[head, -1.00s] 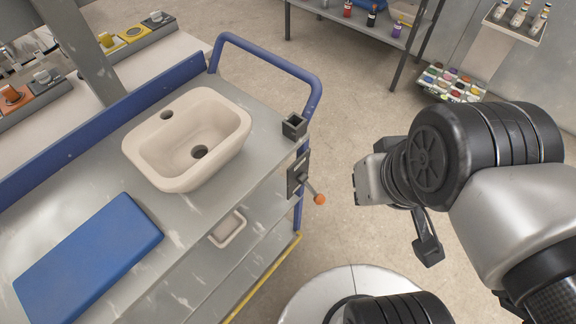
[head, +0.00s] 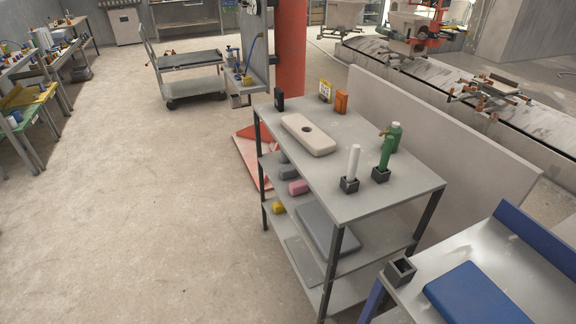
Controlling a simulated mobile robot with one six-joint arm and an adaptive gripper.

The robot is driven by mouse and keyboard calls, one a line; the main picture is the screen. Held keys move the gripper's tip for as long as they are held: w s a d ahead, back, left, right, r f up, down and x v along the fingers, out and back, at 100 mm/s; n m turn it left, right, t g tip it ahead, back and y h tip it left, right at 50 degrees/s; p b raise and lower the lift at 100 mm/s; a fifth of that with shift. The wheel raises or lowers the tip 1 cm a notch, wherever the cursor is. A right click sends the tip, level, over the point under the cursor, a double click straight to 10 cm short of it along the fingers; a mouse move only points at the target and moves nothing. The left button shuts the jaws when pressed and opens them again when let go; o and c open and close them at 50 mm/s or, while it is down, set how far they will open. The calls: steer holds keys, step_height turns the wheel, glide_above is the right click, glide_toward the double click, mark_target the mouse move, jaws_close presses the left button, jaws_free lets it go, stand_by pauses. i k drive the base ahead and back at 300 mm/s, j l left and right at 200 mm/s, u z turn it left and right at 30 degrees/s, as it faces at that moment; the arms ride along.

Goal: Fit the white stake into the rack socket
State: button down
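The white stake (head: 353,162) stands upright in a small dark square holder (head: 349,185) on top of a grey shelf rack. A green stake (head: 387,151) stands in a similar dark holder (head: 381,174) just to its right. An open dark square socket (head: 400,272) sits at the corner of a nearer grey bench at the lower right and looks empty. I cannot tell whether it is the rack socket. My gripper is not in view now.
A blue pad (head: 478,297) lies on the nearer bench. A low pale wall (head: 440,140) runs behind the rack. The floor to the left (head: 150,200) is open.

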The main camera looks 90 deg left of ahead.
mark_target(534, 268)
steer(key=u, duration=2.5)
steer(key=z, duration=1.75)
steer(key=u, duration=1.75)
steer(key=i+j+z, duration=0.25)
steer(key=i+j, duration=0.25)
steer(key=i+j+z, duration=0.25)
steer(key=i+j, duration=0.35)
steer(key=i+j+z, duration=0.25)
steer(key=i+j, duration=0.25)
steer(key=j, duration=0.25)
